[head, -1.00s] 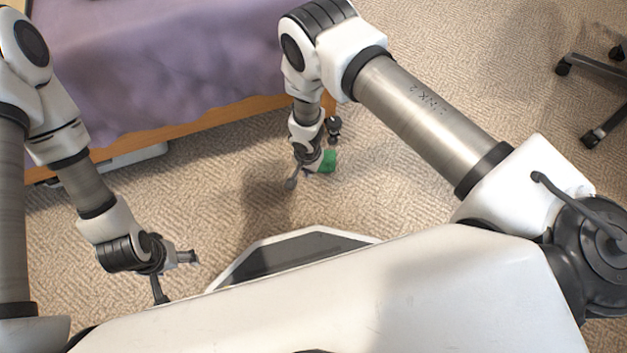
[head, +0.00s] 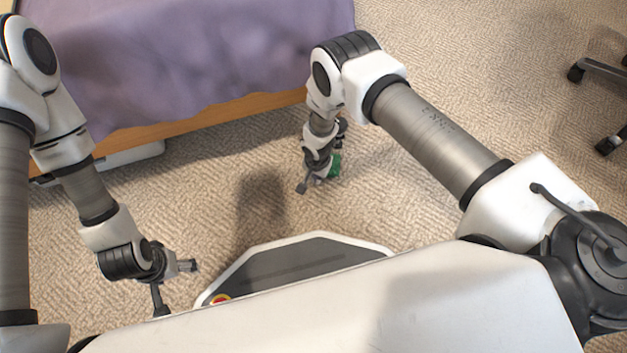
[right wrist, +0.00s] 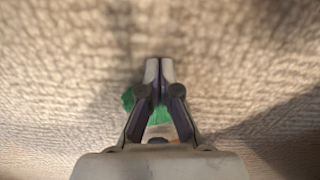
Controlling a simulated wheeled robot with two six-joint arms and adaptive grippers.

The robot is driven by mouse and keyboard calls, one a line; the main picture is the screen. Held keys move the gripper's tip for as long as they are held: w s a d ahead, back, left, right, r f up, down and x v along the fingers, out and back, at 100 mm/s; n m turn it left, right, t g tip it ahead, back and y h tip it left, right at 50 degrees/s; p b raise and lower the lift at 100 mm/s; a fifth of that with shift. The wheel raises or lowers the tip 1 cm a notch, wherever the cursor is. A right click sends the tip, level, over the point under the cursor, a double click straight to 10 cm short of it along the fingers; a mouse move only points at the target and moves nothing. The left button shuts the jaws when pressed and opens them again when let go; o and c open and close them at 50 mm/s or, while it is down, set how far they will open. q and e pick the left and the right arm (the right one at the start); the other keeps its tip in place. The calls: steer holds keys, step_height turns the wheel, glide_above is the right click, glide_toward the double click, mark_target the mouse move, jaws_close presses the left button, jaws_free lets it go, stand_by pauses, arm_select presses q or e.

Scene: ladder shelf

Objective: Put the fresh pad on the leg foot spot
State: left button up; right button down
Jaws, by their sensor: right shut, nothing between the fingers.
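My right gripper (head: 312,182) is low over the carpet in the head view, in front of the bed's right corner. In the right wrist view its two fingers (right wrist: 158,72) meet at the tips, with nothing between them. A green patch (head: 335,164) shows right beside this gripper, and also behind its fingers in the right wrist view (right wrist: 129,100). I cannot tell whether it is the fresh pad, or whether it touches the gripper. My left gripper (head: 178,287) is open and empty at the lower left, its fingers wide apart. I see no leg foot spot.
A bed with a purple cover (head: 200,60) and a wooden edge (head: 215,118) stands at the upper left. A wheeled chair base (head: 604,70) is at the right edge. Beige carpet (head: 440,60) lies clear between them.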

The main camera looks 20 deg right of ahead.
steer(key=shift+w+d, duration=0.1)
steer(key=shift+w, duration=0.05)
steer(key=w+d, duration=0.2)
steer(key=shift+w+d, duration=0.15)
steer(key=shift+w, duration=0.15)
stand_by(0.3)
